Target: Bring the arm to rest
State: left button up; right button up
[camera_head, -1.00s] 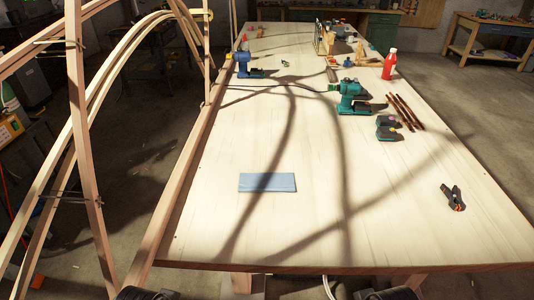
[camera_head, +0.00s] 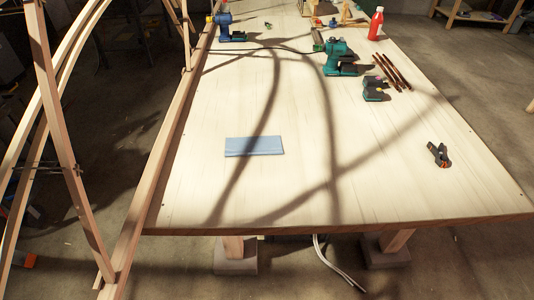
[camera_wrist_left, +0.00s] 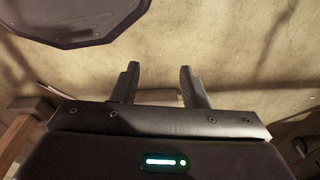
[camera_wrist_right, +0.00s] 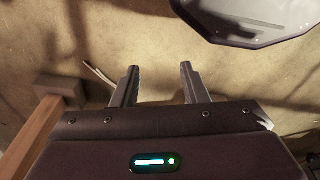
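My left gripper (camera_wrist_left: 160,85) shows in the left wrist view with its two fingers apart and nothing between them. My right gripper (camera_wrist_right: 158,85) shows in the right wrist view, also with its fingers apart and empty. Both point toward the bare concrete floor. Neither gripper nor arm shows in the head view.

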pick_arm(q)
jog(key=s+a+f, duration=0.1)
jog(key=s+f, duration=0.3)
jog(key=s, duration=0.3)
jog(key=shift+s+a+f, duration=0.15)
jog(key=shift+s+a, duration=0.15)
jog(key=shift+s, duration=0.1)
pick_arm(e)
jog(key=s+d+f, duration=0.1)
jog(key=s+f, duration=0.3)
jog(key=s, duration=0.3)
jog(key=shift+s+d+f, duration=0.15)
jog(key=shift+s+d, duration=0.1)
jog(key=shift+s, duration=0.1)
